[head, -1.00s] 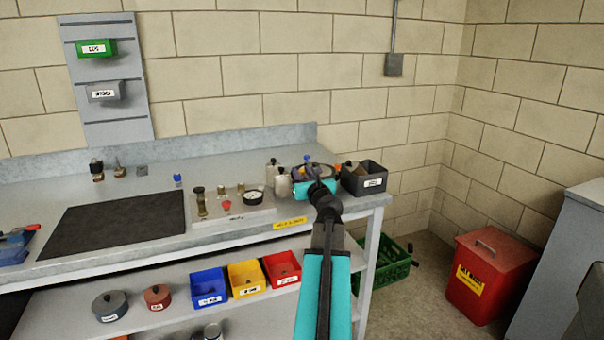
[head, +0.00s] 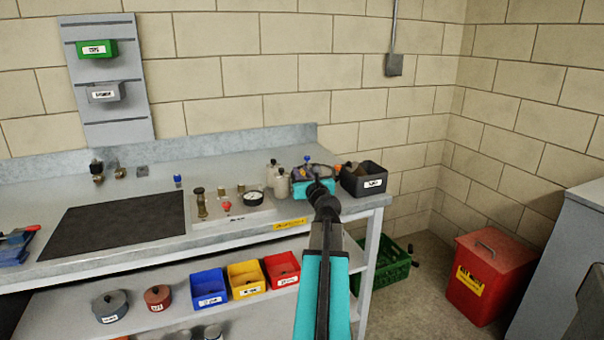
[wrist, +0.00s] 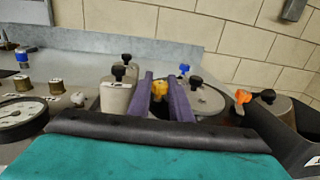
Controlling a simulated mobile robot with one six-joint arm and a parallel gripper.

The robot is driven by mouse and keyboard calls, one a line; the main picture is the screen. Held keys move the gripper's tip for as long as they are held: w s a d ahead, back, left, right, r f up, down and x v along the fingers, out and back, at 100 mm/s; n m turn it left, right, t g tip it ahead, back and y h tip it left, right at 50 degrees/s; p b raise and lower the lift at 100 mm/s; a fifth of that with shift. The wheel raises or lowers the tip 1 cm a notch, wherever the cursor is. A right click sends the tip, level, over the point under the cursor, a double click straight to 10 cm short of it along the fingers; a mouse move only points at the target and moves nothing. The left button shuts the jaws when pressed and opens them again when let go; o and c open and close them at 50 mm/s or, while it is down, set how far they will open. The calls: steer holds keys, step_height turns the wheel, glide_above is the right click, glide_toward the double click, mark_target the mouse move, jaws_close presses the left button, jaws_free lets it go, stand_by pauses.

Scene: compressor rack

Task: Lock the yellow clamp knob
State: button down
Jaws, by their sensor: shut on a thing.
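The yellow clamp knob (wrist: 159,90) shows in the wrist view between the two purple fingers of my gripper (wrist: 165,94), which is shut on it. Beyond the fingers, a blue knob (wrist: 184,69) and a black knob (wrist: 196,80) stand by a round grey lid (wrist: 209,98). In the head view my gripper (head: 301,172) is at the right end of the bench, partly hidden by my arm. The yellow knob cannot be made out there, but the blue knob (head: 307,158) can. The knob's base is hidden.
A dark bin (head: 364,180) stands close to the right of my gripper. Pale bottles (head: 281,182) and a gauge (head: 253,198) on a panel are close to its left. An orange-handled part (wrist: 243,96) is to the right in the wrist view.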

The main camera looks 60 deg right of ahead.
steer(key=shift+r+m+g+h+p, duration=0.2)
steer(key=shift+m+g+h+p, duration=0.45)
steer(key=shift+p, duration=0.8)
steer(key=m+g+h+p, duration=0.1)
steer(key=p, duration=0.1)
steer(key=shift+r+g+p, duration=0.1)
steer(key=shift+g+p, duration=0.15)
steer(key=shift+p, duration=0.15)
steer(key=m+g+h+p, duration=0.3)
steer(key=g+p, duration=0.1)
steer(key=p, duration=0.2)
steer(key=shift+w+m+g, duration=0.1)
steer(key=shift+m+g, duration=0.15)
steer(key=shift+g, duration=0.05)
steer(key=shift+m+g+h+p, duration=0.25)
steer(key=shift+m+g+p, duration=0.25)
steer(key=shift+m+g, duration=0.9)
steer(key=shift+g, duration=0.8)
steer(key=shift+f+g, duration=0.2)
steer(key=shift+g, duration=0.1)
steer(key=c, duration=1.9)
jaws_free()
